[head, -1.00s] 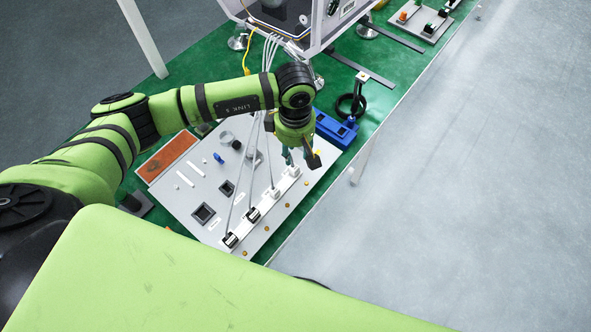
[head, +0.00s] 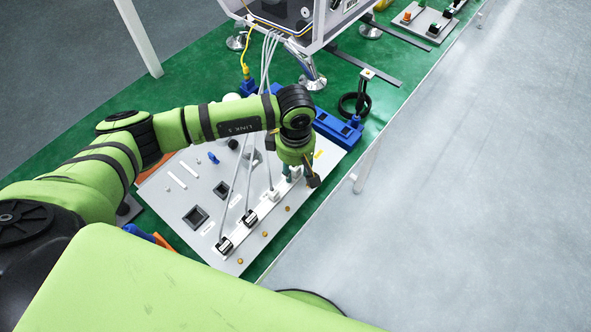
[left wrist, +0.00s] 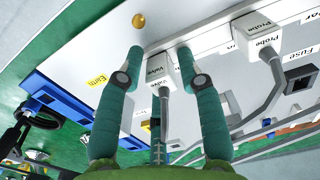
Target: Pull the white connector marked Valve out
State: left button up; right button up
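The white Valve connector (left wrist: 158,70) is in a white strip (left wrist: 212,44) on the panel, with a grey cable running from it. My left gripper's teal fingers (left wrist: 160,52) are open on either side of it in the left wrist view, with a visible gap on each side. In the head view my left gripper (head: 299,178) is low over the far end of the strip and largely hides this connector. A similar white Probe connector (left wrist: 267,66) stands beside it along the strip. My right gripper is not in view.
Two black-and-white connectors (head: 249,218) are at the near end of the strip. Grey cables (head: 267,70) rise to the machine (head: 310,22) behind. A blue fixture (head: 338,128) lies just beyond the panel. The floor right of the green table is clear.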

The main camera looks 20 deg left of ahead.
pick_arm(q)
grip_shut()
jog(key=shift+r, duration=0.1)
jog(key=shift+r+p, duration=0.55)
jog(key=shift+r, duration=0.5)
dwell(0.7)
jog(key=shift+r+p, duration=0.45)
jog(key=shift+r, duration=0.45)
jog(key=shift+r+p, duration=0.5)
jog(key=shift+r, duration=1)
